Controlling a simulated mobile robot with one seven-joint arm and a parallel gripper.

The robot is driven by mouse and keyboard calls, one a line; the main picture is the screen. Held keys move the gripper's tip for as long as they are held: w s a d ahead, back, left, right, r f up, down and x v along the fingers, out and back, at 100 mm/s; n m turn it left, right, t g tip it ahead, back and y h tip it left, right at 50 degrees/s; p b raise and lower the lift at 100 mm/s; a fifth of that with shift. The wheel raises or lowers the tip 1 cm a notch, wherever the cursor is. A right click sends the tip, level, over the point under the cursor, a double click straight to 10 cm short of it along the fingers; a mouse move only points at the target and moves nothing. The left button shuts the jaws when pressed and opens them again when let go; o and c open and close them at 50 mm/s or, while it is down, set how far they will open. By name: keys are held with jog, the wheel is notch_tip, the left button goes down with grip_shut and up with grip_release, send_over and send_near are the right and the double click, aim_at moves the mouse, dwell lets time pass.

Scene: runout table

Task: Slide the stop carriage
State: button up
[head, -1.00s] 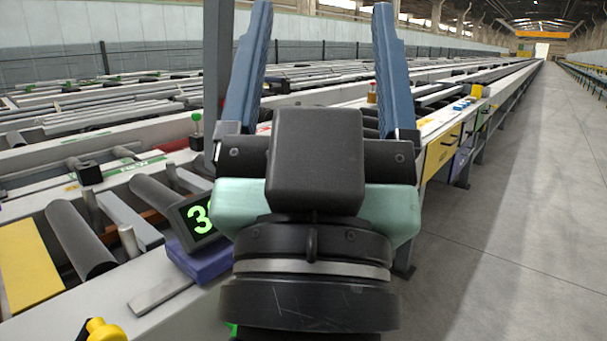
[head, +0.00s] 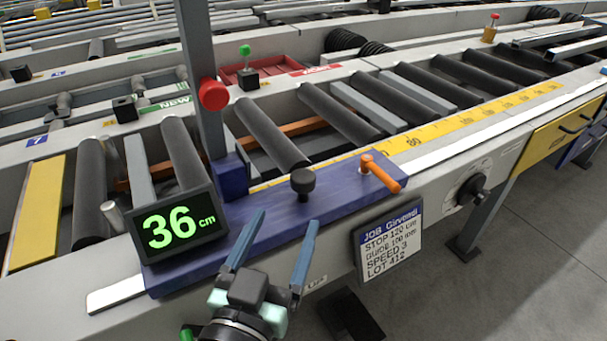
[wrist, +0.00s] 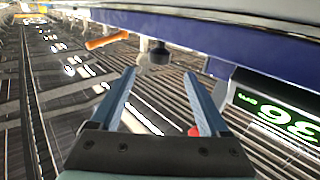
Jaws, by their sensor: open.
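The stop carriage (head: 250,230) is a blue slide on the front rail of the roller table, with a grey upright post (head: 198,80). It bears a display (head: 178,226) reading 36 cm, a black knob (head: 303,184) and an orange lever (head: 382,173). My gripper (head: 282,222) is open and empty, in front of the carriage and short of the black knob in the head view. In the wrist view my gripper (wrist: 160,85) has the black knob (wrist: 159,52) beyond and between its fingertips; the orange lever (wrist: 106,40) is to the left. No contact shows.
A yellow scale (head: 440,127) runs along the rail to the right. A job card (head: 389,240) reads "STOP 120 cm". A dial with a black handle (head: 472,190) and a yellow drawer (head: 560,130) are on the front.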

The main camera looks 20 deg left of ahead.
aim_at(300, 190)
jog(key=w, duration=0.7)
jog(key=w+a, duration=0.1)
jog(key=w, duration=0.2)
jog(key=shift+w+a, duration=0.1)
jog(key=shift+w, duration=0.1)
grip_shut()
dwell(1.1)
